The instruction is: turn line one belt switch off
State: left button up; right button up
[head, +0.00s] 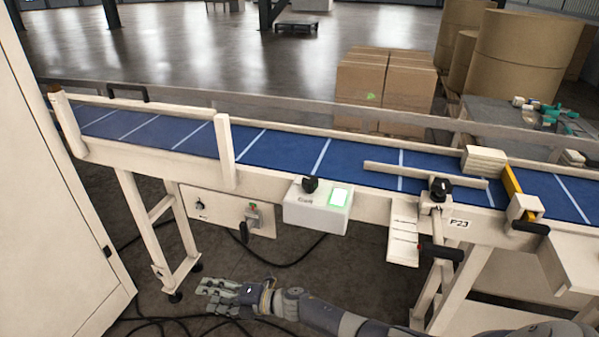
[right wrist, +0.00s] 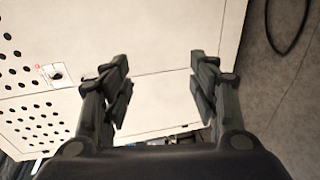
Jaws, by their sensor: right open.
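A white control box (head: 318,207) hangs on the near side of the blue belt conveyor (head: 270,147). It has a black rotary knob (head: 310,184) on top and a lit green button (head: 339,197); its small label is unreadable. Left of it, a pale panel (head: 222,211) carries a small dark switch (head: 199,204) and a grey latch with a dark handle (head: 250,217). I cannot tell from labels which is the line one belt switch. My right gripper (head: 207,291) is open and empty, below and left of the box, apart from it. It also shows in the right wrist view (right wrist: 160,72). My left gripper is out of view.
A white cabinet (head: 52,200) stands at the left; a pale perforated cabinet face (right wrist: 160,50) fills much of the right wrist view. Conveyor legs (head: 165,235) and floor cables (head: 270,262) are near my right gripper. A black-handled clamp (head: 440,250) sits right of the box.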

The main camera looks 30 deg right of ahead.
jog(key=a+r+n+g+y, duration=0.2)
jog(key=a+r+n+g, duration=0.1)
jog(key=r+n, duration=0.35)
jog(key=a+r+n+g+y, duration=0.1)
jog(key=a+r+n+g, duration=0.15)
jog(key=r+n, duration=0.4)
notch_tip(320, 180, up, 26)
jog(key=r+n+g+h+p, duration=0.15)
jog(key=n+g+h, duration=0.25)
jog(key=n+h, duration=1.45)
send_over(310, 179)
jog(key=s+a, duration=0.2)
jog(key=a, duration=0.2)
jog(key=f, duration=0.1)
jog(key=shift+m, duration=0.25)
jog(key=p+x, duration=0.3)
jog(key=x, duration=0.7)
jog(key=shift+w+f, duration=0.15)
jog(key=shift+w, duration=0.05)
jog(key=shift+c, duration=0.4)
jog(key=c, duration=1)
